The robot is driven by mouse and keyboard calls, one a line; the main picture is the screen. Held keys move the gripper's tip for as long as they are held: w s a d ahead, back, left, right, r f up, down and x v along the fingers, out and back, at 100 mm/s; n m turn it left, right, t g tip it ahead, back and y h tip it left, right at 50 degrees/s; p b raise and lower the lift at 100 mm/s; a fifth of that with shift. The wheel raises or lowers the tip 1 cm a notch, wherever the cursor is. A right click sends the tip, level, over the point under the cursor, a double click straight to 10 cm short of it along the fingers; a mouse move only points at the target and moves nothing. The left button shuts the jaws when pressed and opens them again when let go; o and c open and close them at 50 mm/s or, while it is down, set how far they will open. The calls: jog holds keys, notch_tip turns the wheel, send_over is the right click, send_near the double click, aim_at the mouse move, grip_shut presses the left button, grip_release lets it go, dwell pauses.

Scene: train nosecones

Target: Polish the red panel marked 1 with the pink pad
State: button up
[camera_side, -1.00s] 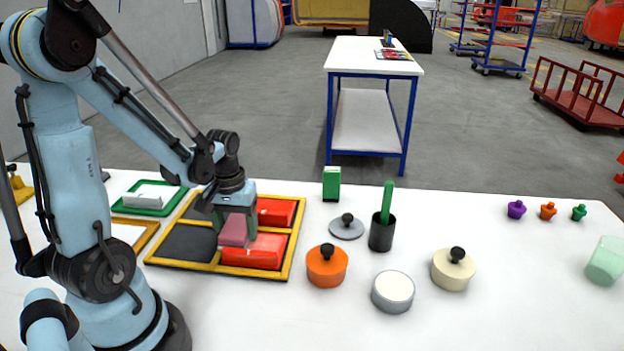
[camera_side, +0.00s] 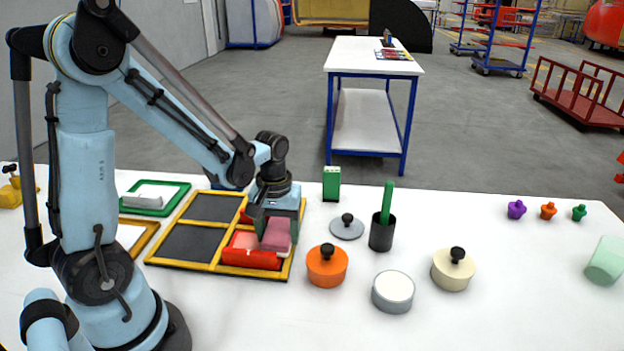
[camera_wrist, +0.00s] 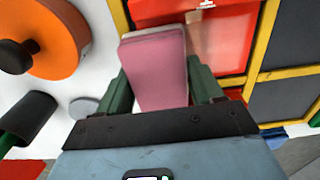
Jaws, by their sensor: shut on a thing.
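My gripper (camera_side: 275,228) is shut on the pink pad (camera_side: 281,236). It holds the pad at the right end of the front red panel (camera_side: 250,257), in a yellow frame (camera_side: 212,269). In the wrist view the pad (camera_wrist: 158,75) sits between the green fingers, over one edge of the red panel (camera_wrist: 232,38). A paler strip shows on the panel beside the pad. A white mark is cut off at the top edge, so I cannot read the number. I cannot tell whether the pad touches the panel. The back red panel is mostly hidden behind my gripper.
Dark panels (camera_side: 193,243) fill the frame's left side. An orange lidded pot (camera_side: 327,266), a grey lid (camera_side: 346,227) and a dark cup with a green stick (camera_side: 382,233) stand close to its right. A green block (camera_side: 331,184) stands behind.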

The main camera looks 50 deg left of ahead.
aim_at(282, 229)
jog(key=shift+w+d, duration=0.35)
jog(key=shift+r, duration=4.1)
jog(key=w+a+r, duration=0.1)
jog(key=w+a, duration=0.7)
jog(key=w, duration=0.4)
jog(key=a+f, duration=0.2)
jog(key=a, duration=0.1)
jog(key=a+f, duration=0.2)
jog(key=a, duration=0.2)
jog(key=a+f, duration=0.2)
jog(key=a, duration=0.2)
jog(key=shift+w+a+f, duration=0.2)
jog(key=shift+a+f, duration=0.05)
jog(key=shift+f, duration=0.05)
jog(key=shift+a+f, duration=0.1)
jog(key=shift+f, duration=2)
